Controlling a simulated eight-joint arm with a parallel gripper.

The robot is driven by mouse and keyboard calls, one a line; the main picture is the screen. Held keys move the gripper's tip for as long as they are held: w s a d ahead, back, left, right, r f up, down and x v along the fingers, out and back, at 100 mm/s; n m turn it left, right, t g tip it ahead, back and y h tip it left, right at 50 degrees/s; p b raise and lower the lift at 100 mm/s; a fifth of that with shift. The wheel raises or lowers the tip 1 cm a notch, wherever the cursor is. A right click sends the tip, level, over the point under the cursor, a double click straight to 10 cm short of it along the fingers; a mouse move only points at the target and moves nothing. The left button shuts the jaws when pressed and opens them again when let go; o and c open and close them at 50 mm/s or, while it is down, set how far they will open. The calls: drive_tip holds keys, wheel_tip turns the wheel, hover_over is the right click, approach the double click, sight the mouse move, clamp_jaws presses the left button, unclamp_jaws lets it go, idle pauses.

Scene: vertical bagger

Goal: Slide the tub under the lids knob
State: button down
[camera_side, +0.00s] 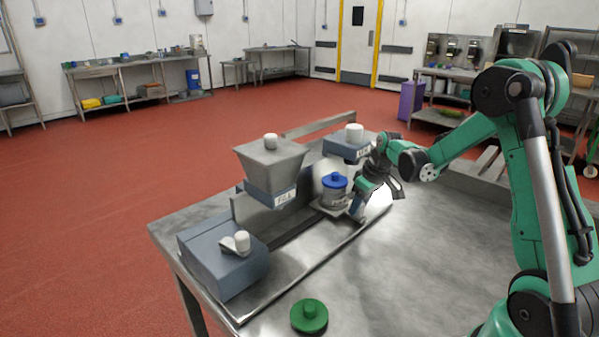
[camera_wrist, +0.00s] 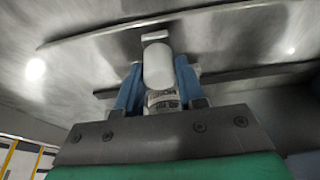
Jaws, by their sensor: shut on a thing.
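The lids station is a grey-blue labelled box (camera_side: 340,149) with a white knob (camera_side: 354,132) on top, behind and right of the tub. My gripper (camera_side: 356,207) is low at the tub's right side. In the wrist view its blue fingers (camera_wrist: 157,85) are shut on a white rounded handle (camera_wrist: 157,66); a small labelled part shows below it. How the handle joins the tub is hidden.
The grey hopper (camera_side: 270,160) marked FILL stands left of the tub. A grey-blue box with a white lever (camera_side: 238,243) is at front left. A green knobbed disc (camera_side: 309,316) lies on the table near the front edge. The steel table (camera_side: 375,260) is clear at centre right.

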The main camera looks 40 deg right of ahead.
drive_tip(key=shift+d, duration=2.3)
drive_tip(key=shift+d, duration=0.9)
drive_tip(key=shift+c, duration=1.8)
unclamp_jaws()
drive_tip(key=shift+v, duration=2.5)
drive_tip(key=shift+r, duration=0.1)
drive_tip(key=shift+v, duration=2.75)
